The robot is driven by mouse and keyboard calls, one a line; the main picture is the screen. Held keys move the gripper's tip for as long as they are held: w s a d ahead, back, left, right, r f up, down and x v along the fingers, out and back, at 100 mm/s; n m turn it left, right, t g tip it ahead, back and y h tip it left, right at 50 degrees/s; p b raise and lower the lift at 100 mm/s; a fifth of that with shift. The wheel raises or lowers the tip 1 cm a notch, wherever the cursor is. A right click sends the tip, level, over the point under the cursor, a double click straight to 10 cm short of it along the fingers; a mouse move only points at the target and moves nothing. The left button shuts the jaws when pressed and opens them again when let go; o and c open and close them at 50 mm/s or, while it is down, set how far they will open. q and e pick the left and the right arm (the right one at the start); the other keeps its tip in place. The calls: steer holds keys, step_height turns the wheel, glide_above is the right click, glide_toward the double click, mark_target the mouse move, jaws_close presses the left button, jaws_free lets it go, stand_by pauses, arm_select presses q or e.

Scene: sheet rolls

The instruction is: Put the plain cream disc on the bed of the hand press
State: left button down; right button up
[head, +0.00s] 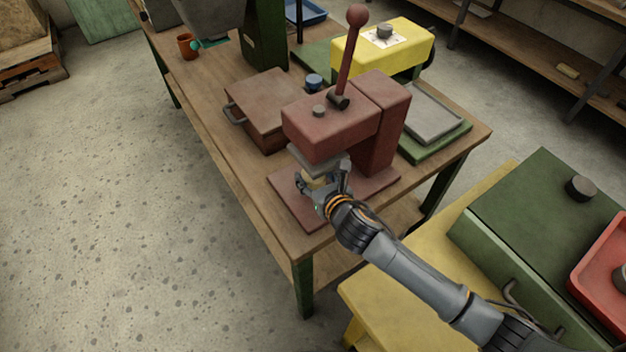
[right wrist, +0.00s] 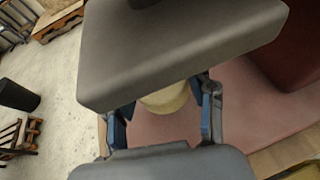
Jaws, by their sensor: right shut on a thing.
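The hand press (head: 340,125) is red-brown, with a tall ball-topped lever and a flat bed (head: 289,196) at its foot. My right gripper (head: 322,183) is under its grey pressing plate (head: 308,158), over the bed. It is shut on the cream disc, which shows as a small pale patch in the head view. In the right wrist view the disc (right wrist: 166,101) sits between the two fingers, partly hidden by the grey plate (right wrist: 175,50). The red-brown bed (right wrist: 170,127) lies below it. I cannot tell whether the disc touches the bed. My left gripper is not in view.
A red-brown lidded box (head: 268,105) stands left of the press. A grey tray on a green base (head: 432,115) is to its right, and a yellow machine (head: 385,48) is behind. A green box (head: 550,215) stands on a yellow stand nearer my arm.

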mark_target(314, 184)
steer(key=shift+w+a, duration=0.15)
steer(key=shift+w, duration=0.2)
steer(key=shift+f, duration=1.75)
steer(key=shift+f, duration=0.15)
steer(key=o, duration=1.2)
steer(key=shift+s+r, duration=0.2)
steer(key=shift+r, duration=0.05)
steer(key=v, duration=1.1)
steer(key=shift+s+d+r, duration=0.1)
steer(key=shift+s+d, duration=0.15)
